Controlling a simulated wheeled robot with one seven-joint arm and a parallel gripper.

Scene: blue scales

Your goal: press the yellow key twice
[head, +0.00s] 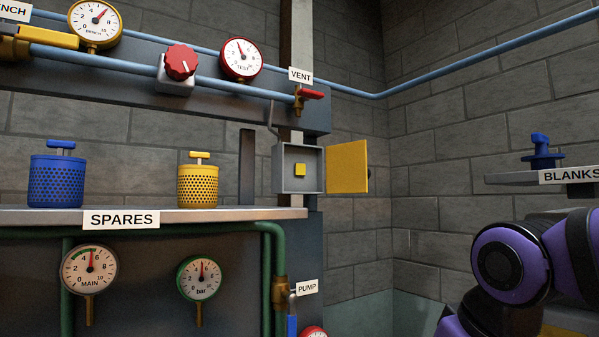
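The box's yellow door (347,167) is swung open to the right, so the key is uncovered. I cannot tell from this view whether the key is pressed in. Purple and black links of my arm show at the lower right, well apart from the box. My gripper is outside the view.
The SPARES shelf (240,214) left of the box holds a blue canister (57,181) and a yellow canister (198,184). A red-handled VENT valve (307,95) sits just above the box. The BLANKS shelf (512,178) is at right.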

